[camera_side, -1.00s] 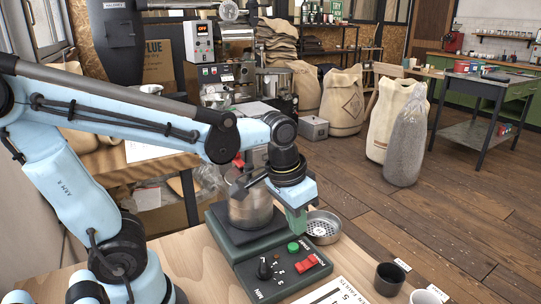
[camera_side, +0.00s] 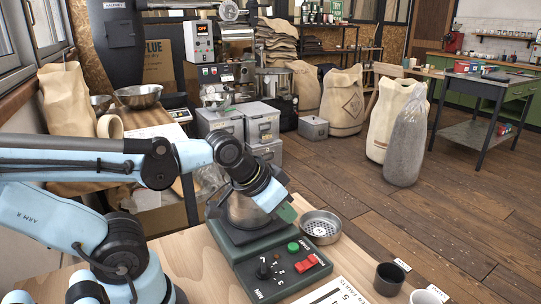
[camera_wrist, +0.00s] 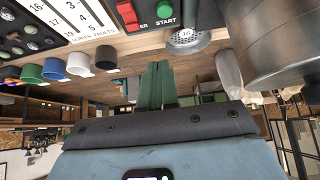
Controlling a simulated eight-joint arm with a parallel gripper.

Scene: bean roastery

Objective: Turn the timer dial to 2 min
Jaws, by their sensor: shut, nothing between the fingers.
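The timer dial (camera_side: 264,270) is a small black knob on the front of a dark green machine (camera_side: 240,277). Small marks and the word MIN surround it, but its exact setting is too small to read. The green start button (camera_side: 293,247) and red power switch (camera_side: 306,264) sit to its right. My gripper (camera_side: 287,214) is shut and empty, beside the metal vessel (camera_side: 243,212) and above the back part of the panel, apart from the dial. In the wrist view my green fingers (camera_wrist: 155,85) are together; the start button (camera_wrist: 165,12) shows beyond them, but the dial is out of view.
A perforated metal sieve (camera_side: 320,227) stands right of the machine. A dark cup (camera_side: 388,279), a white cup (camera_side: 425,297) and a printed sheet (camera_side: 332,293) lie at the front right. The wooden table left of the machine is largely bare.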

